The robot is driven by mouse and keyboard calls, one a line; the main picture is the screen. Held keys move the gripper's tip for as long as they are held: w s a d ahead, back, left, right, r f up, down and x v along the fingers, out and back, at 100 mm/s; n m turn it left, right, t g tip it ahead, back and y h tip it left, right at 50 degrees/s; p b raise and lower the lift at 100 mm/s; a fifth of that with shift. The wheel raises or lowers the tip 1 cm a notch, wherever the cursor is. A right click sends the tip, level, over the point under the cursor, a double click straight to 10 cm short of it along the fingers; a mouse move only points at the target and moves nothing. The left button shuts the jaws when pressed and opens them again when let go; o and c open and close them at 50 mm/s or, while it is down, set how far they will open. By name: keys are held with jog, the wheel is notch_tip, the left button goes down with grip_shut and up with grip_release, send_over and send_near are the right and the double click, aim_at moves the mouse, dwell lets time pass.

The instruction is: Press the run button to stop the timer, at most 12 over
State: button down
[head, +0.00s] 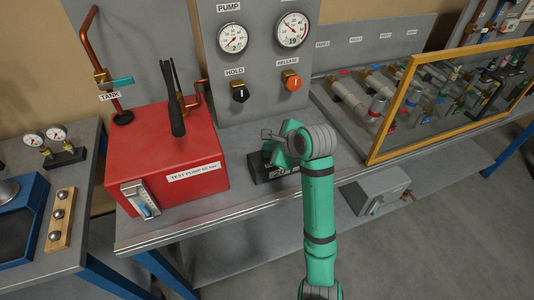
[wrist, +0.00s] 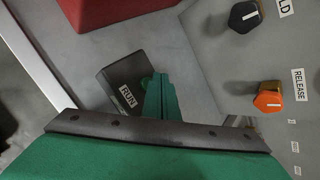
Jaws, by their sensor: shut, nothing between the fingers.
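The timer is a small dark box (head: 259,171) on the bench, right of the red pump; a pale display shows on its front in the head view, too small and covered to read. In the wrist view the timer (wrist: 112,75) has a white RUN label (wrist: 128,96). A bit of green beside the label may be the run button, mostly hidden behind my fingers. My gripper (wrist: 158,80) is shut and empty, its green fingertips over the box beside the label. In the head view my gripper (head: 276,146) is just above the timer; I cannot tell whether it touches.
The red test pump (head: 160,150) stands close on the left. Behind is a grey panel with gauges, a black HOLD knob (head: 240,92) and an orange RELEASE knob (head: 291,80). A yellow-framed clear screen (head: 373,155) stands on the right. The bench front edge is clear.

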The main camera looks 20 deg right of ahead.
notch_tip(320, 180, up, 5)
jog(key=shift+r, duration=0.1)
dwell(0.4)
dwell(1.1)
dwell(0.7)
